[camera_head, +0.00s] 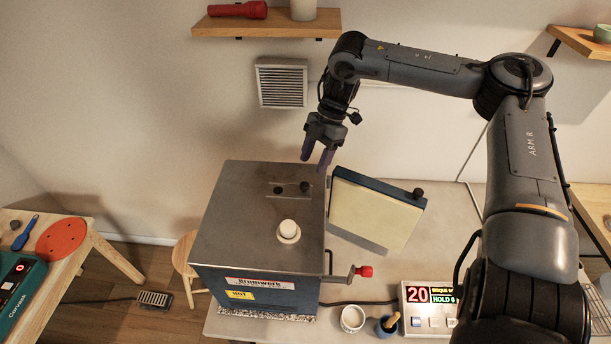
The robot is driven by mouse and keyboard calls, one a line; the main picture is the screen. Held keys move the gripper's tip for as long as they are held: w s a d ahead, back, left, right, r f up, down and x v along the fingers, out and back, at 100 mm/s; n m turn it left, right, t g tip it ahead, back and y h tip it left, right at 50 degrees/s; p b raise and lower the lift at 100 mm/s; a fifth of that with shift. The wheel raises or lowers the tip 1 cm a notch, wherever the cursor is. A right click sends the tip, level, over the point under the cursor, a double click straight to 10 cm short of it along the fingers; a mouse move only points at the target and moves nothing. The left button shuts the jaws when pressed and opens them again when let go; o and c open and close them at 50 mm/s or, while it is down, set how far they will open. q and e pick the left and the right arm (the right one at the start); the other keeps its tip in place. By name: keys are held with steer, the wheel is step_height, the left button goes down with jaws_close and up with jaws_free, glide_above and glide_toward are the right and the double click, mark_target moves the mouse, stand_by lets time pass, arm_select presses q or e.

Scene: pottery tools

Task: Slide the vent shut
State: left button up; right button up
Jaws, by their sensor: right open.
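The kiln (225,210) is a box with a grey metal top and blue front, standing on the table. A small flat vent slide (291,184) lies on its top near the back. A dark spot, possibly an opening, shows at its left, and a dark knob (305,187) at its right. My right gripper (315,161) points down with its purple fingers apart and empty. It appears above and slightly right of the knob in the picture; its exact height is hard to tell. My left gripper is not in view.
A white plug (288,230) stands on the kiln top. The kiln's thick door (375,210) hangs open at right. A red-handled crank (362,271), small cup (352,319), mortar (387,326) and controller (428,308) are at front right. A louvred grille (281,85) is on the wall.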

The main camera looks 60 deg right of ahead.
mark_target(305, 184)
steer(key=shift+p+x, duration=0.3)
steer(key=shift+x, duration=3)
jaws_close()
